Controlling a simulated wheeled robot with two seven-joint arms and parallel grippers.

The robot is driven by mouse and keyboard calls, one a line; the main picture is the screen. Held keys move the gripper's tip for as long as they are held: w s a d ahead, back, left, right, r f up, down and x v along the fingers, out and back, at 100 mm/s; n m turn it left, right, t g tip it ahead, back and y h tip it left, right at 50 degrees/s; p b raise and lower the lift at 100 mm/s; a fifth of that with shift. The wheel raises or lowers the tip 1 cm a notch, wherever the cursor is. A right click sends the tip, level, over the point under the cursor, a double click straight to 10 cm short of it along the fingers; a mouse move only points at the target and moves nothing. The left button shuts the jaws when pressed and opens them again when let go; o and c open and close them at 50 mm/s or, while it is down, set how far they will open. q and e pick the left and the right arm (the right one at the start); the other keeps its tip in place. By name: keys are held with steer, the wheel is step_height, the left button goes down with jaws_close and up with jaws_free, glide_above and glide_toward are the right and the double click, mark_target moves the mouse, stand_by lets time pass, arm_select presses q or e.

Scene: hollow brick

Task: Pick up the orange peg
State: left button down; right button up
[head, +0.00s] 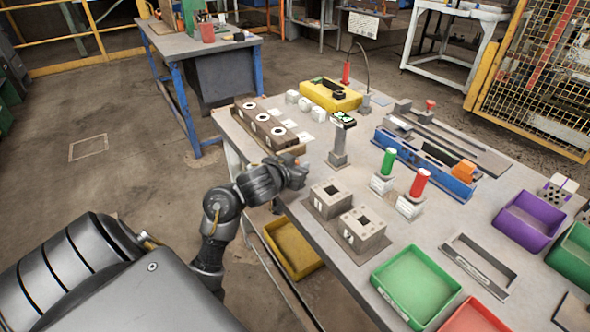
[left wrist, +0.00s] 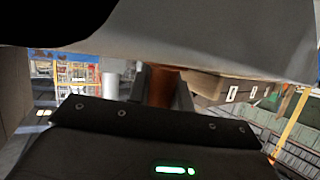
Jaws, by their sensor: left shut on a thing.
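My left gripper (head: 300,170) is at the near edge of the table, just in front of the brown block with round white-rimmed holes (head: 264,124). It is shut on the orange peg, of which only a small orange bit (head: 303,161) shows at the fingertips in the head view. In the left wrist view the orange-brown peg (left wrist: 161,86) stands between the two dark fingers; its ends are hidden. Two grey hollow bricks (head: 331,196) (head: 363,228) sit on the table to the right of the gripper. My right gripper is not in view.
A grey post (head: 339,150) stands just beyond the gripper. Green (head: 388,162) and red (head: 420,183) cylinders stand on white blocks farther right. A blue fixture (head: 425,160), a green tray (head: 416,284) and a purple bin (head: 530,220) take up the right side.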

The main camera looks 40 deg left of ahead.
arm_select(q)
steer(key=shift+r, duration=0.1)
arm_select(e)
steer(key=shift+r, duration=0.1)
